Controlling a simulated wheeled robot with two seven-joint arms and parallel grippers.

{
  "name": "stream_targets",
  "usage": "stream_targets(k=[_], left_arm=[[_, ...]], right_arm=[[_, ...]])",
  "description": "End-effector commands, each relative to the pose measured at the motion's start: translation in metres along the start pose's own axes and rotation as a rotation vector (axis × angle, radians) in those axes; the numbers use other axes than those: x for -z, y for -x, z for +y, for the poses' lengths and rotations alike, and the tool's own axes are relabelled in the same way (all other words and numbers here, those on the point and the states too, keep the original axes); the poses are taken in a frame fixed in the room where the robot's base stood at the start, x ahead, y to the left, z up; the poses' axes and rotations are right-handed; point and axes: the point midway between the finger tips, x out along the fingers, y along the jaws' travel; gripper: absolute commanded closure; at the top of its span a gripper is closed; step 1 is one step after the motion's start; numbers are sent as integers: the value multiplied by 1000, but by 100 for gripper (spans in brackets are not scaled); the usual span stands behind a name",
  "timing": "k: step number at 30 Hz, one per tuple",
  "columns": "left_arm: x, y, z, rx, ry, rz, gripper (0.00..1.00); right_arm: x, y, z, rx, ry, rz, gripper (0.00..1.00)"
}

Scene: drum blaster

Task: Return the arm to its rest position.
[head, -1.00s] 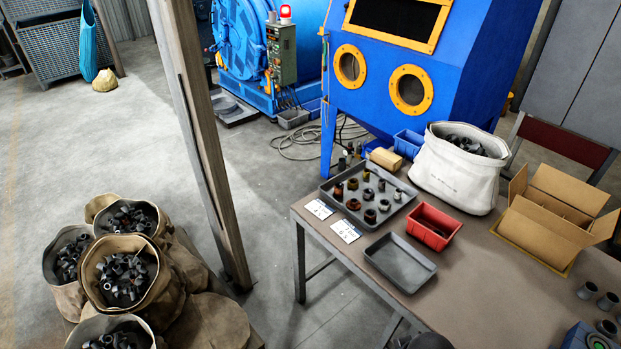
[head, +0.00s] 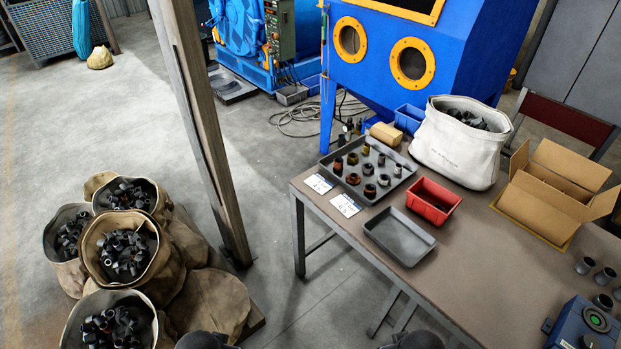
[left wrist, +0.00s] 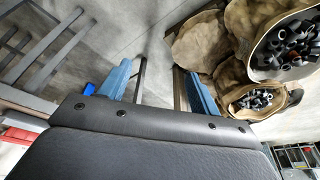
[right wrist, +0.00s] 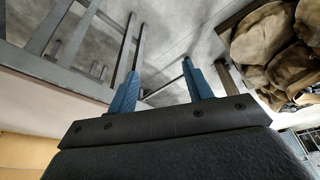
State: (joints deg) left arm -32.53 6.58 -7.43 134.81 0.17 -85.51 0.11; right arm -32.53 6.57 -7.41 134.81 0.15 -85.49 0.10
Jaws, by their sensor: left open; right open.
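My left gripper (left wrist: 160,85) shows in the left wrist view with its two blue fingers apart and nothing between them. Concrete floor lies beyond it, with fabric sacks to the right in that view. My right gripper (right wrist: 163,88) shows in the right wrist view with its fingers apart and empty. The table's metal frame (right wrist: 75,50) is to its left in that view. In the head view neither gripper shows. Only dark rounded parts of my arms (head: 208,340) and (head: 415,340) show at the bottom edge.
The table (head: 345,240) holds a grey tray of fittings (head: 345,200), an empty grey tray (head: 400,238), a red bin (head: 433,200), a white sack (head: 455,150) and an open carton (head: 555,190). Open sacks of black fittings (head: 122,250) stand at left beside a post (head: 205,140).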

Motion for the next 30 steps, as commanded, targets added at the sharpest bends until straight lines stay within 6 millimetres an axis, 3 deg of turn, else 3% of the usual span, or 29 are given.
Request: stream_targets(k=[8, 15, 21, 25, 30], left_arm=[[-23, -98, 9, -14, -1, -37, 37], [-73, -233, 24, -34, -1, -89, 37], [-128, -330, 39, -49, -1, -129, 37], [-155, -369, 45, -55, -1, -145, 37], [-170, -390, 48, -58, -1, -153, 37]], right_arm=[[-23, -98, -9, 15, 1, -37, 50], [-74, -233, -25, 34, 1, -89, 50], [-128, -330, -39, 49, 2, -130, 50], [-155, -369, -45, 55, 2, -145, 50], [-171, -389, -48, 58, 2, -153, 50]])
